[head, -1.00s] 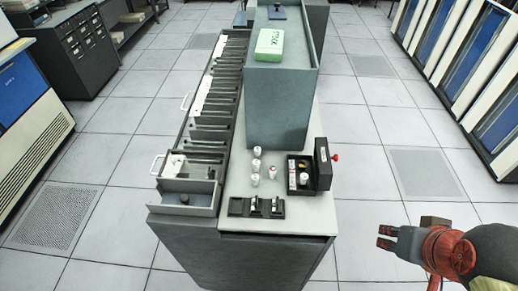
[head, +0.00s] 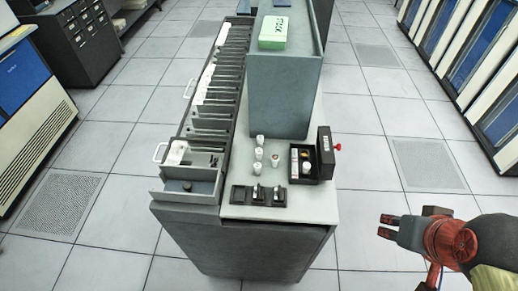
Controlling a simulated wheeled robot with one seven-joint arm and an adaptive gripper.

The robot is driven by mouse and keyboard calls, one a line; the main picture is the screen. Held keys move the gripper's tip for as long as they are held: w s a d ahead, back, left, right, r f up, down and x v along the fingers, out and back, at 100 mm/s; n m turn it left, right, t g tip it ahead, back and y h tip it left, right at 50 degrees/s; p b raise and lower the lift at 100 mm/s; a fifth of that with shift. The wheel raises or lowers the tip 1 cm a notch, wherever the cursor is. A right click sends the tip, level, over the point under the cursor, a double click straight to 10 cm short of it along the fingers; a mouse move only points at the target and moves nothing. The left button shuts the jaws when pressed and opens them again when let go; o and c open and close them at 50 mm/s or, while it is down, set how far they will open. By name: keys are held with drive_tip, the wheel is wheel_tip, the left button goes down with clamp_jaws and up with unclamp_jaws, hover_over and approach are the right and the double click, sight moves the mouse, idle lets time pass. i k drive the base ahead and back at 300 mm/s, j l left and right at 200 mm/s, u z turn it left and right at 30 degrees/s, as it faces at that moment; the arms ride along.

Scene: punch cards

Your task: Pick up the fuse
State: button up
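Several small white cylindrical pieces, which look like fuses or fuse caps (head: 259,154), stand on the light top of the grey cabinet (head: 232,211). One of them (head: 275,160) shows a reddish mark. A black holder strip (head: 240,195) with white pieces in its slots lies near the front edge. An open black box (head: 325,171) with small items inside stands to the right. I cannot tell which piece is the task's fuse. My gripper (head: 386,227) is at the lower right, off the cabinet's right side. Its fingers point left, apart and empty.
A tall grey block (head: 285,95) carrying a green box (head: 274,31) rises behind the small parts. An open grey drawer (head: 186,191) and a long row of dark card slots (head: 212,100) run along the left.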

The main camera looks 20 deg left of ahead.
sight(257, 166)
drive_tip(key=u, duration=1.25)
drive_tip(key=i, duration=0.4)
